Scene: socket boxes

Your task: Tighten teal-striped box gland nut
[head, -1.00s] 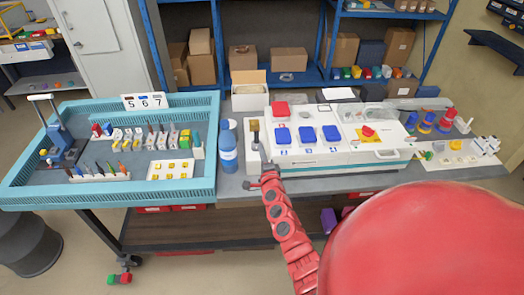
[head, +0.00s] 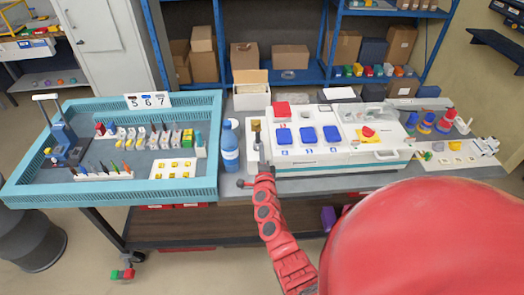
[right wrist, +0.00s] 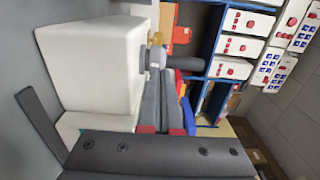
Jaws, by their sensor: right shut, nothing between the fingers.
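A long white box with a teal stripe (head: 345,165) along its front lies on the right half of the bench, with blue and red switches on top. My right gripper (right wrist: 163,85) has its two grey fingers together and holds nothing. In the head view it is at the box's left front end, where its tips are hard to make out. My left gripper is out of view.
A blue bottle (head: 229,150) stands just left of my right gripper. A small white block with a brass-coloured top (head: 256,127) is beside the long box. A teal-rimmed tray (head: 110,195) with several parts fills the left. Coloured rings (head: 427,122) stand at the right.

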